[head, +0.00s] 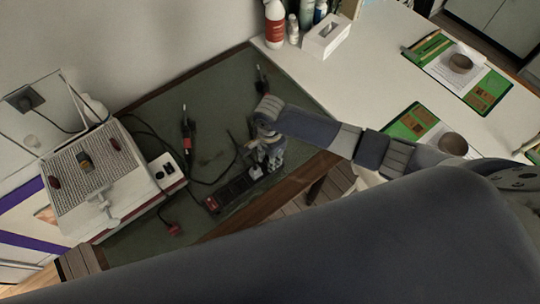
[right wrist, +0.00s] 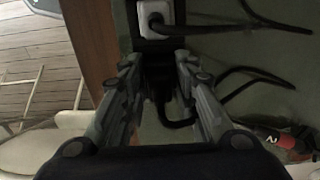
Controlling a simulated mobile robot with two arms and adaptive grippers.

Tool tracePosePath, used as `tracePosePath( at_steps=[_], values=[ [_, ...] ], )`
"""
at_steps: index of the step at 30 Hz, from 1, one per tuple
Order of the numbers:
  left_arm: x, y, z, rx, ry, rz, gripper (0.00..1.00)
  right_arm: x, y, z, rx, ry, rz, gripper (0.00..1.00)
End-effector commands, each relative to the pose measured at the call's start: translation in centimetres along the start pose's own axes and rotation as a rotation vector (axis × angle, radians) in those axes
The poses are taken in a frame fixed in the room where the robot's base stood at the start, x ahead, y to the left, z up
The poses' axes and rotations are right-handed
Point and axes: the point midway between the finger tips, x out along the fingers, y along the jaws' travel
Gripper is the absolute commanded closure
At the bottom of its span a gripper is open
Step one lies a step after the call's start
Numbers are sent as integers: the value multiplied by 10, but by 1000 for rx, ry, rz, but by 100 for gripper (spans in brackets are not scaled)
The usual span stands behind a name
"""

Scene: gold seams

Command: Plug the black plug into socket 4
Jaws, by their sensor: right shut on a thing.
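A black power strip (head: 236,187) lies on the green mat with a white plug (head: 255,172) in it. The white plug also shows in the right wrist view (right wrist: 154,17). My right gripper (head: 263,157) is over the far end of the strip. In the right wrist view my right gripper (right wrist: 158,78) is shut on the black plug (right wrist: 158,82), whose cable bends round between the fingers. The plug lines up with the strip, just nearer than the white plug. I cannot tell whether its pins are in a socket, and no socket numbers are readable. My left gripper is not in view.
A white machine (head: 130,200) with a mesh top stands at the left. Soldering tools (head: 186,135) and loose black cables lie on the mat (head: 210,110). A red plug (head: 174,229) lies near the wooden edge. My own arm covers the foreground.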

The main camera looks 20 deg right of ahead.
Motion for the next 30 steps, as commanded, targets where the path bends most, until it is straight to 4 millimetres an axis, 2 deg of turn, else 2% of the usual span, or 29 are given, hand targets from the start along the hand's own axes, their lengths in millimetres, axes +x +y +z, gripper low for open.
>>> tracePosePath(
  at_steps=[20, 30],
  values=[
    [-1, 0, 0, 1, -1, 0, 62, 0, 0, 0, 0, 0, -1, 93],
    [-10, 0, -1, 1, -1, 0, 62, -2, -1, 0, 1, 0, 0, 93]
  ],
)
